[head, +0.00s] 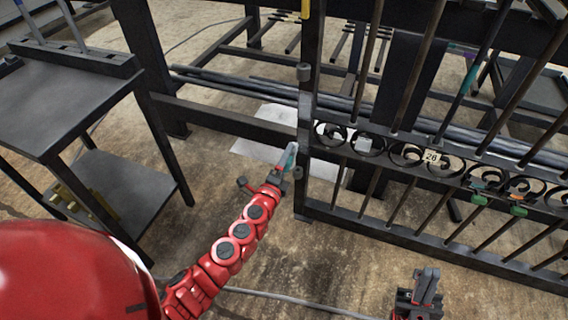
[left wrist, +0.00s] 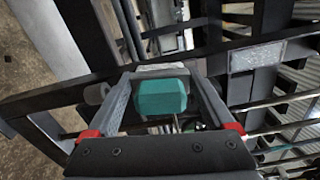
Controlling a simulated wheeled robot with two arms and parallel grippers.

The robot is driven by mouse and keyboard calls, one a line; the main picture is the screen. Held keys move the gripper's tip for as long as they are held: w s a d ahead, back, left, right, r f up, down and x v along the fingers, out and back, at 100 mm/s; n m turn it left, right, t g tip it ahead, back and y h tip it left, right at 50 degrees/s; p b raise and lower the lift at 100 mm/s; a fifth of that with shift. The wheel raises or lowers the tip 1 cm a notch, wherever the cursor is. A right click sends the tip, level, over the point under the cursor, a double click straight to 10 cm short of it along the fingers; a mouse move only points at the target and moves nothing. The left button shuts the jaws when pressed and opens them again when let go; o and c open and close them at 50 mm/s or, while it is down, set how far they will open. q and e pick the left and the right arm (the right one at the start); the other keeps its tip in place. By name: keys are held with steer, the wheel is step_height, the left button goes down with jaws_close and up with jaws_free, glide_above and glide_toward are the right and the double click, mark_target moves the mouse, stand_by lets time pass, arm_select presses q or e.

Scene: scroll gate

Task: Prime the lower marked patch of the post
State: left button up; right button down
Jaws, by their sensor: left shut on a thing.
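The dark gate post (head: 302,115) stands upright near the middle of the head view. My left gripper (head: 284,171) is just left of its lower part, shut on a teal-handled tool (head: 289,158). In the left wrist view the teal handle (left wrist: 160,98) sits between the fingers, with a pale end beyond it. The tool's tip is at or very close to the post; I cannot tell if it touches. A pale mottled rectangle (left wrist: 258,57) shows on a dark member there; I cannot tell if it is the lower patch. My right gripper (head: 427,285) is low, away from the post.
The barred gate (head: 430,160) with scrollwork and a number tag (head: 432,156) extends right from the post. A dark side table (head: 65,100) with a lower shelf stands left. White sheets (head: 262,140) lie on the floor behind the post. A cable (head: 300,300) crosses the floor in front.

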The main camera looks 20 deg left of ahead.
arm_select(q)
steer(key=shift+w+d, duration=0.1)
steer(key=shift+w, duration=1)
stand_by(0.6)
steer(key=shift+s+d, duration=0.2)
steer(key=shift+d, duration=1.8)
steer(key=shift+w+r+p, duration=0.1)
steer(key=shift+r+p, duration=0.35)
steer(key=shift+r, duration=0.25)
steer(key=shift+a, duration=0.3)
steer(key=shift+w+a+b, duration=0.15)
steer(key=shift+a+b, duration=0.2)
steer(key=shift+a, duration=1.4)
steer(key=shift+r+p, duration=0.6)
steer(key=shift+p, duration=0.05)
steer(key=shift+d, duration=2.05)
